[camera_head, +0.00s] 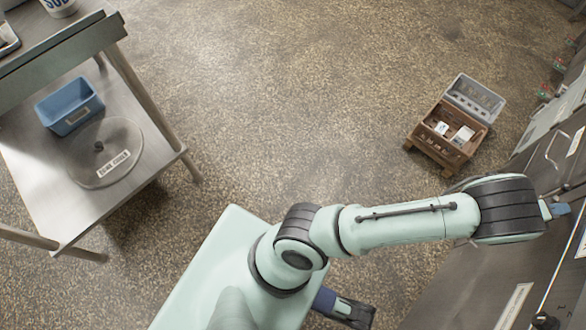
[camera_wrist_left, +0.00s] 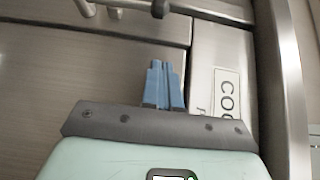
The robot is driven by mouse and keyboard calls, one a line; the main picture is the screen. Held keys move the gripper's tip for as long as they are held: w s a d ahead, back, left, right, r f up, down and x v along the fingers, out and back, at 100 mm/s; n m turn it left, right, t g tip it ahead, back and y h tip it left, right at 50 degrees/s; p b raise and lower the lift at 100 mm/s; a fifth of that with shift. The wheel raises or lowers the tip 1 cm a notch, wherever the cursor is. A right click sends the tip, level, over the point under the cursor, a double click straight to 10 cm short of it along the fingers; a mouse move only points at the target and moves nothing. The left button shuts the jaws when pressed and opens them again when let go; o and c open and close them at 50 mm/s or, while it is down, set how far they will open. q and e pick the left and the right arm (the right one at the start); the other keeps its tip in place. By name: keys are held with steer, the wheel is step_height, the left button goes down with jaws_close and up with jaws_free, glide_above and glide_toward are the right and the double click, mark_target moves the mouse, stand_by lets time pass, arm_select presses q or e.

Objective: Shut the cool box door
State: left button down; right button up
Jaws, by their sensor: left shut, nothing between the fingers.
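In the head view my left arm reaches across to the steel fronts on the right. My left gripper (camera_head: 558,209) is at their face, largely hidden by my wrist. In the left wrist view its blue fingers (camera_wrist_left: 163,85) are shut together with nothing between them, in front of a steel panel. Right of the fingers is a panel with a white label (camera_wrist_left: 227,95) reading "COO", cut off by my gripper body. This appears to be the cool box front. I cannot tell how far its door stands open, or whether the fingers touch it.
A brown crate (camera_head: 420,137) with a grey bin (camera_head: 474,97) stands on the floor near the fronts. A steel trolley (camera_head: 40,190) at the left holds a blue tub (camera_head: 70,106) and a round lid (camera_head: 105,152). The floor between is clear. A bar handle (camera_wrist_left: 130,5) is above my fingers.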

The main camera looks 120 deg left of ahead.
arm_select(q)
steer(key=shift+w+d+r, duration=0.25)
steer(key=shift+w+d, duration=0.3)
steer(key=shift+d, duration=0.1)
arm_select(e)
steer(key=shift+w+r, duration=0.1)
arm_select(q)
steer(key=shift+s+d+f+h, duration=0.1)
steer(key=shift+s+d+h, duration=0.1)
steer(key=shift+h, duration=0.1)
steer(key=a+p+v, duration=0.1)
steer(key=p+v, duration=0.1)
steer(key=v, duration=1.1)
steer(key=shift+s+f+p, duration=0.25)
steer(key=shift+s+p, duration=0.1)
steer(key=shift+s, duration=0.05)
arm_select(e)
steer(key=shift+t, duration=0.6)
steer(key=shift+w+a+r, duration=0.2)
steer(key=shift+w+r, duration=0.2)
steer(key=shift+r, duration=0.3)
steer(key=shift+w+a+r, duration=0.25)
steer(key=shift+w+r, duration=0.2)
steer(key=shift+r, duration=0.2)
steer(key=shift+w+a+r, duration=0.2)
steer(key=shift+w+r, duration=0.2)
steer(key=shift+r, duration=0.3)
